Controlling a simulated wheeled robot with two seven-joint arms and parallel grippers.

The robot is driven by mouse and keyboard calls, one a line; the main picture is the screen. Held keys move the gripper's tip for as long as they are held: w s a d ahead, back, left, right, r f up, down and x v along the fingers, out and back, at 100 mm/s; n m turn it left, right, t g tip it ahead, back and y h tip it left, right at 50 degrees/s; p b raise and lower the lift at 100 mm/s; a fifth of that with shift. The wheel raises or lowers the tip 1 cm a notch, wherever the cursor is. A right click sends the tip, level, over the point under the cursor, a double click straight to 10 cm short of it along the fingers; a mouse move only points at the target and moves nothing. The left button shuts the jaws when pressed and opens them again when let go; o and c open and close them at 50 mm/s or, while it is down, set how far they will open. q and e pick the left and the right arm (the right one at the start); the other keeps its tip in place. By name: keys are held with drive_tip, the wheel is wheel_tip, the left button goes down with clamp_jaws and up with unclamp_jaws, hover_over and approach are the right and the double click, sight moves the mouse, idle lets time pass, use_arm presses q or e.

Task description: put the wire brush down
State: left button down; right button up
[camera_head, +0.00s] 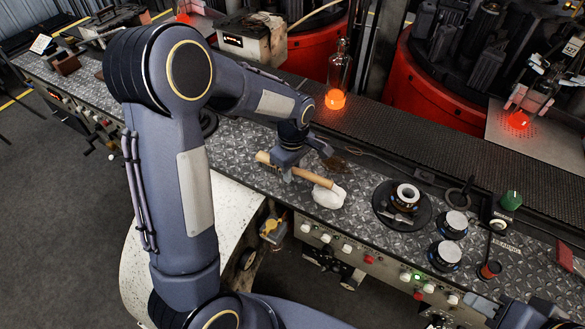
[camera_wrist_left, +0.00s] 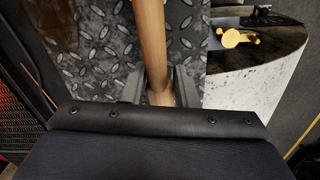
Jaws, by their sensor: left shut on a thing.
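The wire brush shows as a long pale wooden handle (camera_head: 312,178) in the head view, lying slantwise just over the diamond-plate bench. My left gripper (camera_head: 288,174) is shut around this handle. The handle also shows between the two fingers in the left wrist view (camera_wrist_left: 153,45). The bristles are not clearly seen. The right end of the handle overlaps a white rag (camera_head: 327,199) on the bench; I cannot tell whether they touch. My right gripper (camera_head: 494,308) is partly in view at the bottom right, away from the brush, its jaw opening unclear.
A clear glass bottle with a glowing base (camera_head: 340,72) stands behind the gripper. A dark round plate (camera_head: 383,196) with a ring-shaped part lies to the right, near round moulds (camera_head: 446,252). Bare diamond plate (camera_head: 235,140) lies left of the gripper.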

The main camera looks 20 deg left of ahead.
use_arm(q)
drive_tip(key=shift+f+b, duration=0.3)
drive_tip(key=shift+f, duration=0.15)
drive_tip(key=c, duration=1.1)
unclamp_jaws()
drive_tip(key=shift+c, duration=0.2)
wheel_tip(320, 180, up, 12)
drive_tip(key=s+d+r+m+t+h, duration=0.1)
drive_tip(key=s+m+t+h, duration=0.2)
drive_tip(key=s+m, duration=1)
drive_tip(key=shift+s+d+r+t+h, duration=0.4)
drive_tip(key=shift+s+t, duration=0.9)
drive_tip(key=shift+s, duration=3)
